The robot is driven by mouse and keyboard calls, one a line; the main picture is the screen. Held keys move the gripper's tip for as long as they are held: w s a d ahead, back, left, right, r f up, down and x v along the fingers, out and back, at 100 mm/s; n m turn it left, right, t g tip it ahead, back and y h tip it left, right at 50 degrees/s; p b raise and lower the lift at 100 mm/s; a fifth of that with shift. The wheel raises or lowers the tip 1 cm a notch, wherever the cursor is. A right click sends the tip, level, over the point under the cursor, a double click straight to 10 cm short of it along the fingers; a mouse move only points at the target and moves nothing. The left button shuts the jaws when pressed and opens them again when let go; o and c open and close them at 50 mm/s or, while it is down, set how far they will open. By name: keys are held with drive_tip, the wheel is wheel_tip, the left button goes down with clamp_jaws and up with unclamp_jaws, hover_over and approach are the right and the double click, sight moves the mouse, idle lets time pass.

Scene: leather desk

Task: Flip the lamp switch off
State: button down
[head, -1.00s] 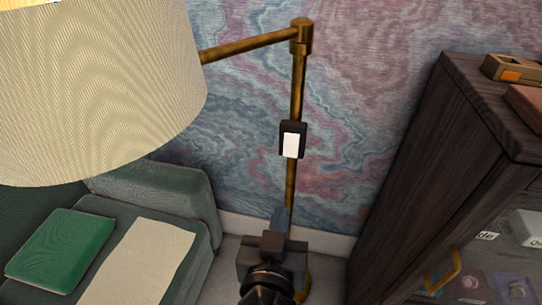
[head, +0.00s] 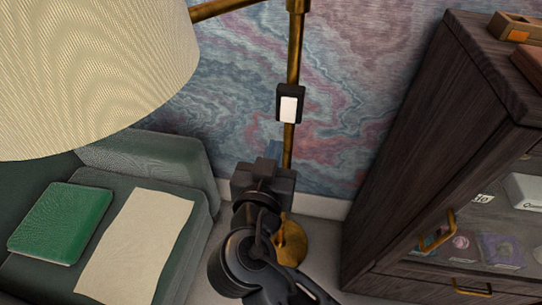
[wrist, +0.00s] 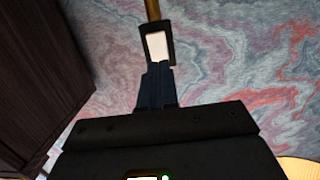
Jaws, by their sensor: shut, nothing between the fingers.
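The lamp switch (head: 289,108) is a white rocker in a black housing on the brass lamp pole (head: 295,45). The large cream lampshade (head: 90,75) fills the upper left of the head view.
A dark wooden cabinet (head: 410,130) with brass handles stands on the right. The round brass lamp base (head: 291,243) is on the floor. A patterned wall (head: 350,90) is behind.

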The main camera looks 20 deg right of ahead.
sight(285, 118)
drive_tip(key=p+x, duration=0.1)
drive_tip(key=x, duration=0.8)
drive_tip(key=shift+d+p, duration=0.1)
drive_tip(key=shift+p, duration=0.25)
drive_tip(key=shift+w, duration=0.1)
drive_tip(key=shift+f, duration=0.1)
